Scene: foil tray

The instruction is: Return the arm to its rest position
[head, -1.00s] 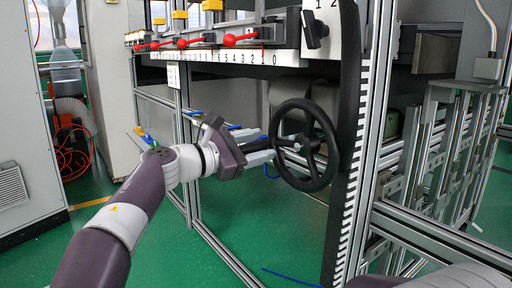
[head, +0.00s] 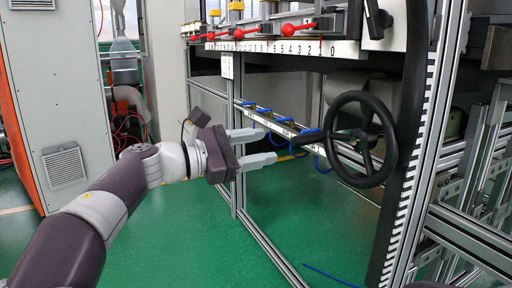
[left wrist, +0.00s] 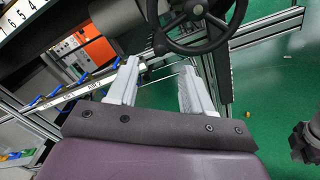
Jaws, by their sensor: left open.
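My left gripper (head: 262,147) is open and empty in the head view, its two fingers pointing right, to the left of a black handwheel (head: 392,150). It is apart from the wheel. In the left wrist view the gripper (left wrist: 153,85) shows with its fingers spread and nothing between them. The black handwheel (left wrist: 237,18) with its crank handle stands beyond the fingertips there.
A metal frame (head: 240,190) with a numbered white strip (head: 300,47) and red-knobbed levers (head: 239,34) stands behind and to the right. A grey cabinet (head: 60,110) stands at left. The green floor (head: 190,240) is clear below my arm.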

